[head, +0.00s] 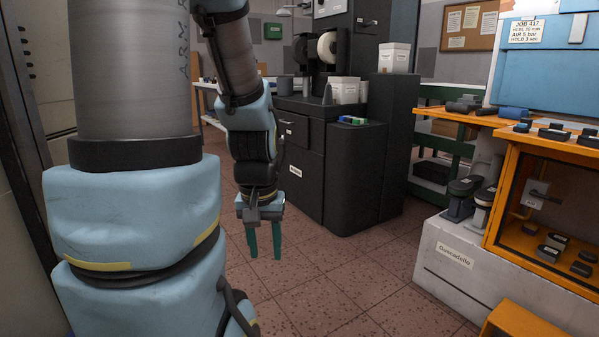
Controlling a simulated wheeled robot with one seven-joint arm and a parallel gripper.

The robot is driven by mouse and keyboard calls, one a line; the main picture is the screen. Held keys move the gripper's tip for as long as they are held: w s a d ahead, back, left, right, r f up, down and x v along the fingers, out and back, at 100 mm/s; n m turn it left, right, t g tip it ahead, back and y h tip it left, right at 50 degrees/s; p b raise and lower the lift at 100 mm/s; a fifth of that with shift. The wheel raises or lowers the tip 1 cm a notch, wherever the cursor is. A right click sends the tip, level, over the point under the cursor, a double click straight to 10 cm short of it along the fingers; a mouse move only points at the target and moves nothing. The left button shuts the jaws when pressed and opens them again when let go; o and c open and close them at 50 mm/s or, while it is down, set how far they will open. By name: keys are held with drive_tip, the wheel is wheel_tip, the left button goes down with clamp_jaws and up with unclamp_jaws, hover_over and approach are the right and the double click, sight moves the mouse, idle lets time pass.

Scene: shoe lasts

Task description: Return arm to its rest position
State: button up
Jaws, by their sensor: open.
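My gripper (263,240) hangs at the end of my arm, left of centre in the head view. Its two teal fingers point down and stand apart, with nothing between them. It is over the open tiled floor, in front of a dark cabinet. My arm, in light blue and grey covers, fills much of the left side of the view and comes down to the gripper from above.
The dark cabinet (310,195) with bins on top stands behind and right of my gripper. An orange-framed machine (500,200) on a white base labelled "Cancadello" (452,255) stands at the right. A green shelf (430,160) is behind. The tiled floor (345,275) between is clear.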

wheel_tip(320, 180, up, 26)
drive_tip(key=p, duration=2.3)
